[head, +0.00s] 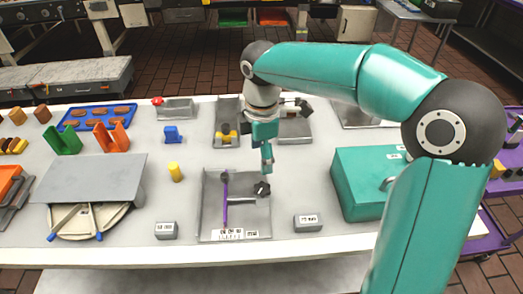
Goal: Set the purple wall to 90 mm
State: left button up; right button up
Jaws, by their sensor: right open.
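The purple wall (225,203) is a thin upright strip in a grey metal tray (207,215) near the table's front edge. It runs front to back, left of the tray's middle, with a dark knob at its far end. White labels on the tray's front edge are too small to read. My right gripper (267,162) hangs above and behind the tray's right part, apart from the purple wall. It is open, and nothing shows held in it. My left gripper is out of view.
A black knob (262,188) and a grey crossbar sit in the tray, right of the purple wall. Small grey labelled blocks (166,231) (307,223) flank the tray. A yellow cylinder (175,172) stands to the left. A teal box (358,178) stands to the right.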

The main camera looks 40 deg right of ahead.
aim_at(224, 178)
jog(key=k, duration=1)
